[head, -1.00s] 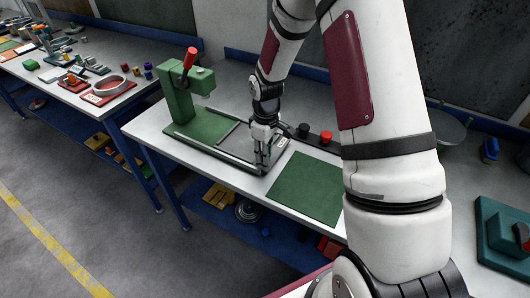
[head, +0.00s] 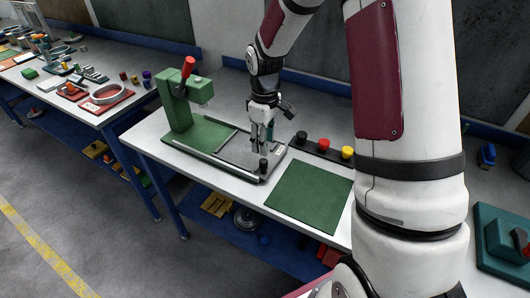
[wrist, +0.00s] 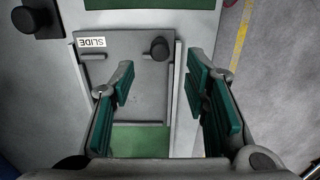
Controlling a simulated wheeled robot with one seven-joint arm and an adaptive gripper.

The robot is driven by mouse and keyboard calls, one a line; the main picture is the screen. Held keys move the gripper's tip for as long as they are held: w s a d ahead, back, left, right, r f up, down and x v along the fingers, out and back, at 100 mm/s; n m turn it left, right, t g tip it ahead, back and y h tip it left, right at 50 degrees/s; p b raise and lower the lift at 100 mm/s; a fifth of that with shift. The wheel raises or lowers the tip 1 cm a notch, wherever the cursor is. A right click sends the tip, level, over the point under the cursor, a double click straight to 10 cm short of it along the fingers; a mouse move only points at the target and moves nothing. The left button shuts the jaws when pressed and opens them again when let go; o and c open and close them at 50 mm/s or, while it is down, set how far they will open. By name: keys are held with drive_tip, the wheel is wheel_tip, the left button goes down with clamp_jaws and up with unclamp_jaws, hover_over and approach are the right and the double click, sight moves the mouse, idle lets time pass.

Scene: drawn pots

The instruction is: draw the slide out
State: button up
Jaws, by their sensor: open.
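The slide (head: 244,151) is a flat grey plate between the light rails of a green press base (head: 203,132). It lies at the rails' front end, away from the press column. A white label reading SLIDE and a black knob (head: 263,164) are on it. In the wrist view the slide (wrist: 122,95) and its upright knob (wrist: 160,49) show clearly, with bare green base below the plate. My gripper (head: 262,141) is over the slide, behind the knob and apart from it. In the wrist view its fingers (wrist: 160,85) are spread with nothing between them.
The green press column (head: 178,104) with a red-tipped lever stands left of my gripper. A black strip with black, red and yellow buttons (head: 323,146) lies to the right. A flat green mat (head: 310,194) lies front right. Another bench with parts stands at far left.

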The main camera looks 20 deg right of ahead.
drive_tip(key=shift+r, duration=1.55)
drive_tip(key=s+a+r+m+t, duration=0.2)
drive_tip(key=s+r+m, duration=0.1)
drive_tip(key=s+r, duration=0.55)
drive_tip(key=s+a+r+m+t, duration=0.2)
drive_tip(key=s+a+r, duration=0.1)
drive_tip(key=s+r, duration=0.55)
drive_tip(key=s+a+r+m+t+b, duration=0.1)
drive_tip(key=s+r+m, duration=0.1)
drive_tip(key=s, duration=0.4)
drive_tip(key=shift+s+r+t, duration=0.15)
drive_tip(key=shift+r+t, duration=0.15)
drive_tip(key=shift+r, duration=0.1)
